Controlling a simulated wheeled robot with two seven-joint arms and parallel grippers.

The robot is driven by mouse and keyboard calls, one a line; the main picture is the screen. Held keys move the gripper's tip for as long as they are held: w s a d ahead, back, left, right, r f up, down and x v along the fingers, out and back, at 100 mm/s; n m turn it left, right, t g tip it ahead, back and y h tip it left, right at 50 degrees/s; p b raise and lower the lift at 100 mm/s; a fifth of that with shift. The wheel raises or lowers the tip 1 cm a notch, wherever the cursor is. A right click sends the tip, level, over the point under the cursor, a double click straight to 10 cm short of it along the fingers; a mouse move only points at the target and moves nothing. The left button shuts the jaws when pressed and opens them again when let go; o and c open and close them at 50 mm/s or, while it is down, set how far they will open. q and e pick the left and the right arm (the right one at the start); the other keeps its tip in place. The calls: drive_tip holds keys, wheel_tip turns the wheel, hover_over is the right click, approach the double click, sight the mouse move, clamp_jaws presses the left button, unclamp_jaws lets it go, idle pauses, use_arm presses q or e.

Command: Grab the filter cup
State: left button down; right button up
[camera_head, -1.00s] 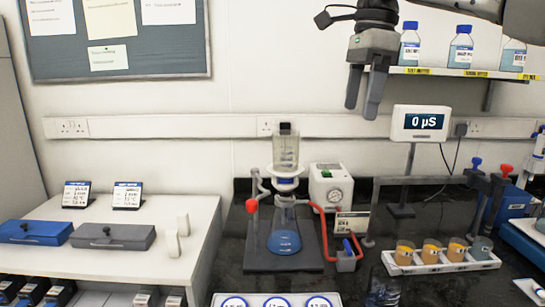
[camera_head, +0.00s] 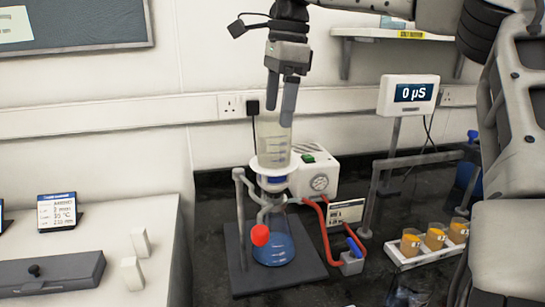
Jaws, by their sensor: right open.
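The filter cup (camera_head: 274,148) is a clear graduated cylinder. It stands upright on a white collar above a flask (camera_head: 272,245) holding blue liquid, on a dark stand base (camera_head: 238,278). My right gripper (camera_head: 279,116) points down at the cup's top, its two fingers apart with a narrow gap. The fingers overlap the cup's upper part in the picture and hide some of it. I cannot tell whether they are around it or in front of it. My left gripper is out of view.
A red valve knob (camera_head: 260,235) is in front of the flask. A white tray of amber cups (camera_head: 410,262) is at right. A grey case (camera_head: 60,273) lies left.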

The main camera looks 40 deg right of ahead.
sight(273, 139)
wheel_tip(273, 139, down, 2)
drive_tip(key=shift+a, duration=0.1)
drive_tip(key=shift+w+f, duration=0.1)
drive_tip(key=shift+f, duration=0.4)
drive_tip(key=f, duration=0.2)
drive_tip(key=f+p, duration=0.1)
drive_tip(key=shift+w+f, duration=0.35)
drive_tip(key=shift+a+f, duration=0.1)
drive_tip(key=shift+f, duration=0.25)
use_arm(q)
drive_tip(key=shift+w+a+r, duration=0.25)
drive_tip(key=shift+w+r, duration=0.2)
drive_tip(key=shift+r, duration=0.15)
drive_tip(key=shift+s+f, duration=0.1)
use_arm(e)
drive_tip(key=c, duration=1.1)
